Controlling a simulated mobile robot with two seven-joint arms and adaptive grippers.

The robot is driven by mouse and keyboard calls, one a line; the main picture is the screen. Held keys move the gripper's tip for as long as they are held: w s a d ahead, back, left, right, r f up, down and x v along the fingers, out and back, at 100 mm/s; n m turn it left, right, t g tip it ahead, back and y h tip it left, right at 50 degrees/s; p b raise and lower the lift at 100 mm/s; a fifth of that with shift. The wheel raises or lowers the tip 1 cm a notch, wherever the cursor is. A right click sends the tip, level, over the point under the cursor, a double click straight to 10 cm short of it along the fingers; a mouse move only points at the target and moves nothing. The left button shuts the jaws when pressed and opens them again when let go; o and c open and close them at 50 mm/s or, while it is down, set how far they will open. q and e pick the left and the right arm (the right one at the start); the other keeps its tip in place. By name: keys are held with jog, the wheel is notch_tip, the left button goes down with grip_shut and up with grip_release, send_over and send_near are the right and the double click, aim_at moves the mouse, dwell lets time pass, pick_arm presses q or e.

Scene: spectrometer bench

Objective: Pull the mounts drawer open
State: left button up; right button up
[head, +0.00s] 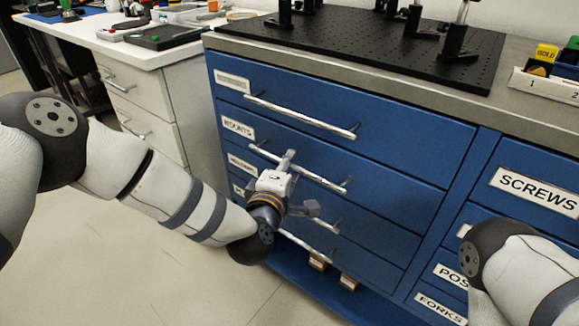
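The mounts drawer (300,156) is the second one down in the blue cabinet's left column, with a white label (238,127) at its left end. Its front looks flush with the drawers around it. Its long silver bar handle (326,182) slopes down to the right. My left gripper (296,182) is at this handle, overlapping its middle in the head view. Parts of the gripper show above and below the bar. Its fingertips are partly hidden, so I cannot tell whether it grips the bar. My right gripper is out of view.
A drawer with a similar handle (300,116) lies above, and more below. A black breadboard (370,50) with posts covers the bench top. My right arm is at the lower right, before the screws drawers (537,190). A white desk (150,50) stands left; the floor (130,260) is clear.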

pick_arm(q)
jog(key=shift+w+d+f, duration=0.15)
jog(key=shift+w+d, duration=0.05)
jog(key=shift+w, duration=0.4)
grip_shut()
pick_arm(e)
jog(key=shift+f, duration=0.1)
pick_arm(q)
jog(key=shift+s+a, duration=0.1)
